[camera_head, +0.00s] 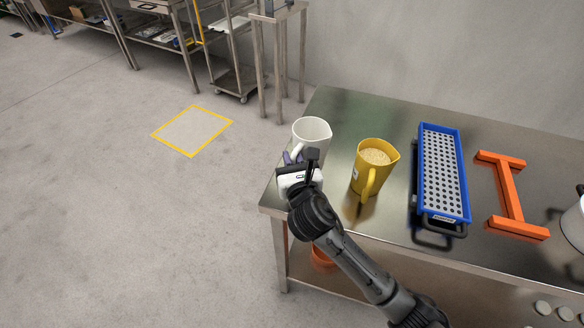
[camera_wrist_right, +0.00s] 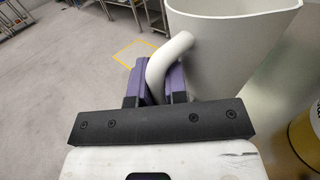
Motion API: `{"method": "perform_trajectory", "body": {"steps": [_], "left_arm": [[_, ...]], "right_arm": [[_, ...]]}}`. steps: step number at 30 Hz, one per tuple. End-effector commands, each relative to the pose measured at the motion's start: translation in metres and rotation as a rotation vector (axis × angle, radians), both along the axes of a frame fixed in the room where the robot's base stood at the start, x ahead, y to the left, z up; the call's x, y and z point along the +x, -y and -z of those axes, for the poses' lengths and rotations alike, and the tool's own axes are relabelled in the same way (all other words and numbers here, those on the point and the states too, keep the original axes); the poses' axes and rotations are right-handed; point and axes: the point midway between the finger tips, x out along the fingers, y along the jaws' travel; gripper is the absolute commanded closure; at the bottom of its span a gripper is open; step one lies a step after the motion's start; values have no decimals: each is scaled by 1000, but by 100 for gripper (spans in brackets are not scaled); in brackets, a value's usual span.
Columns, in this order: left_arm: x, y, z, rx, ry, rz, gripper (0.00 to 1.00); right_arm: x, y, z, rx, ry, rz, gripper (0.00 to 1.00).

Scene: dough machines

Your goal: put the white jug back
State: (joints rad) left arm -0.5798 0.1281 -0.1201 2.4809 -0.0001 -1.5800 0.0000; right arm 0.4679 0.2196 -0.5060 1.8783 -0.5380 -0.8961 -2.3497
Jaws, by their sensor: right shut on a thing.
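The white jug (camera_head: 312,134) is at the left end of the steel table (camera_head: 393,122), upright, its lower part hidden behind my right gripper (camera_head: 292,158). In the right wrist view the white jug (camera_wrist_right: 232,50) fills the upper right, and its handle runs down between the purple fingers of my right gripper (camera_wrist_right: 160,82). The fingers are shut on the handle. I cannot tell whether the jug's base touches the table. My left gripper is in neither view.
A yellow jug (camera_head: 368,178) with grainy contents stands just right of the white jug. Further right are a blue perforated tray (camera_head: 462,200) and an orange H-shaped frame (camera_head: 512,190). A white round container (camera_head: 574,225) is at the right edge. Floor left of the table is clear.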

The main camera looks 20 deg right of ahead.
Motion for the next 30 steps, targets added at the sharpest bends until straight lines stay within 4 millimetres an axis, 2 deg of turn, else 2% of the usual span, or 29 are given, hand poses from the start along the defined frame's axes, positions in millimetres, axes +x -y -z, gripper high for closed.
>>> {"method": "perform_trajectory", "body": {"steps": [1,3,16,17,24,30], "left_arm": [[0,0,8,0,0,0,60],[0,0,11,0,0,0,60],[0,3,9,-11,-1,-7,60],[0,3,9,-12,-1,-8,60],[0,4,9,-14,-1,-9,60],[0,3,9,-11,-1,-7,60]], "right_arm": [[0,0,13,1,-3,0,100],[0,-1,19,1,-2,-1,100],[0,0,22,-2,-1,0,100],[0,0,23,-2,-2,0,85],[0,0,23,0,-1,0,62],[0,0,22,0,-1,0,61]]}}
